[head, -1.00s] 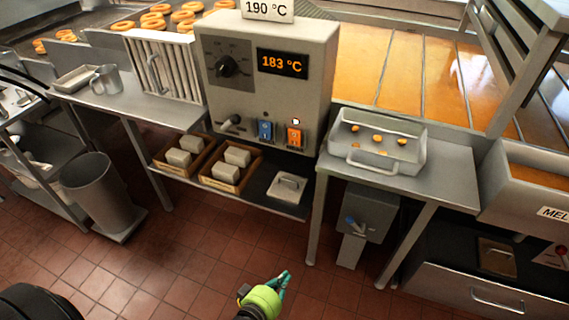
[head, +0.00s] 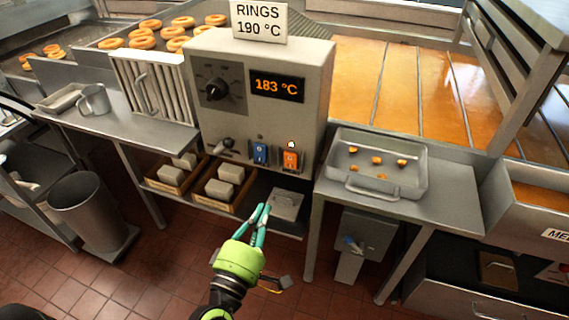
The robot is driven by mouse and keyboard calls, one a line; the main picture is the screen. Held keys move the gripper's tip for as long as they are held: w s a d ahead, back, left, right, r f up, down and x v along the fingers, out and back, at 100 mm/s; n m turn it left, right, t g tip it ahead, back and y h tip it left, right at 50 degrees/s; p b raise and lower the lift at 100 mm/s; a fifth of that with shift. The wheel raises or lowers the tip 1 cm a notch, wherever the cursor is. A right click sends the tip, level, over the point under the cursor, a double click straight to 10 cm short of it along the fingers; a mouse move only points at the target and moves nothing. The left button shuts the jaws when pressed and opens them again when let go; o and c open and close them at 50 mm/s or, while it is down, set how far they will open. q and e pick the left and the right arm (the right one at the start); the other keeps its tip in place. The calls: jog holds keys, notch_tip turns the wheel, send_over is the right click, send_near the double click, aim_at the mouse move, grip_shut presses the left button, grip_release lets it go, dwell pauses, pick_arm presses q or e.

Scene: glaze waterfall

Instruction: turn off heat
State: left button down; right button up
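The grey control box (head: 259,100) stands at the centre of the head view. It has a black dial (head: 215,90), a display (head: 277,86) reading 183 °C, a lever (head: 222,146), a blue switch (head: 260,153) and an orange switch (head: 290,159). A small lamp (head: 291,144) above the orange switch looks lit; the one above the blue switch looks dark. My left gripper (head: 262,207), green with teal fingers, is below the box, apart from it and empty. Its fingers look close together, but the angle hides how far apart they are. My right gripper is not in view.
A sign (head: 259,21) on the box reads RINGS 190 °C. Fryer oil (head: 400,90) lies behind, with rings (head: 150,24) at the left. A metal tray (head: 414,180) with small pieces sits right of the box. Crates (head: 220,206) stand on the shelf below. A bin (head: 88,207) is at left.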

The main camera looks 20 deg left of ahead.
aim_at(289, 156)
pick_arm(q)
jog(key=w+p, duration=0.1)
jog(key=w, duration=0.3)
jog(key=w+r+p, duration=0.1)
jog(key=w, duration=0.3)
jog(key=w+p, duration=0.1)
jog(key=w, duration=0.4)
jog(key=shift+d+r, duration=0.2)
jog(key=shift+r, duration=0.1)
jog(key=shift+w+p, duration=0.3)
jog(key=shift+w, duration=0.1)
